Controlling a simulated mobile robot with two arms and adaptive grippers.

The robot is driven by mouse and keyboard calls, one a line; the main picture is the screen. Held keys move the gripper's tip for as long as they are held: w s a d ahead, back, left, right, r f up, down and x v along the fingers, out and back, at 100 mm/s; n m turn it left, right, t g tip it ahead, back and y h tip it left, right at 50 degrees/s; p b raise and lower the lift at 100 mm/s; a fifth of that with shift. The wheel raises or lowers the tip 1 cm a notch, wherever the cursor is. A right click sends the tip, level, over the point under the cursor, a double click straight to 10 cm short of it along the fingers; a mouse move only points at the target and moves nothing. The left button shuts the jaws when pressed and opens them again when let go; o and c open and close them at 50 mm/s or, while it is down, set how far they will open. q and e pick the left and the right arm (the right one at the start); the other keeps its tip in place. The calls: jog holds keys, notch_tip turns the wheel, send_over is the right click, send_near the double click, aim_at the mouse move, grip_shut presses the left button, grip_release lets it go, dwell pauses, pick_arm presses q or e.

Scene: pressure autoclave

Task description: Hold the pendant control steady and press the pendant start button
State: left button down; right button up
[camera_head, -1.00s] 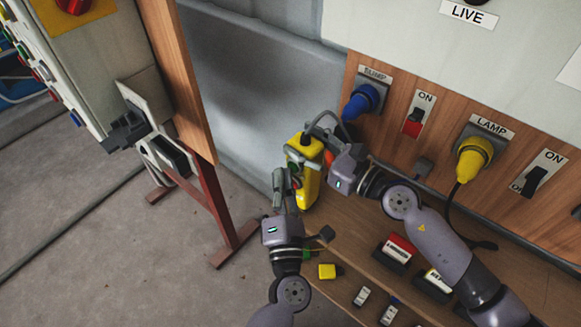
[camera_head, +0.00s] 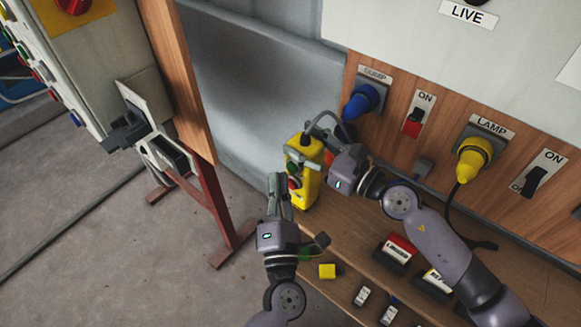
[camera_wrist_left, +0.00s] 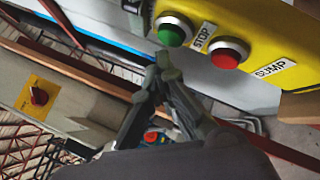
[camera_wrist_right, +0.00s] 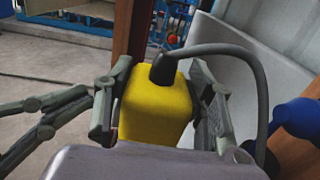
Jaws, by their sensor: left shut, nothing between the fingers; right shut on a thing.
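The yellow pendant control (camera_head: 309,190) hangs upright above the bench edge, its cable rising from the top. My right gripper (camera_head: 318,143) is shut on its upper part; the right wrist view shows the yellow body (camera_wrist_right: 158,105) between the two fingers. In the left wrist view the pendant (camera_wrist_left: 262,22) carries a green button (camera_wrist_left: 173,30), a red button (camera_wrist_left: 227,52) beside a STOP label, and a SUMP label. My left gripper (camera_head: 279,182) is shut and empty, just left of the pendant. In the left wrist view its fingertips (camera_wrist_left: 165,68) are just below the green button, apparently apart from it.
A wooden panel holds a blue plug (camera_head: 362,101), a yellow LAMP plug (camera_head: 473,158) and ON switches. The bench (camera_head: 345,240) carries a small yellow block (camera_head: 327,271) and labelled blocks. A grey cabinet (camera_head: 95,75) on a red stand is at left. Open floor lies between.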

pick_arm(q)
jog(key=shift+s+a, duration=0.75)
jog(key=shift+s, duration=0.3)
jog(key=shift+s+a, duration=0.75)
jog(key=shift+s, duration=0.25)
pick_arm(e)
jog(key=o, duration=1.6)
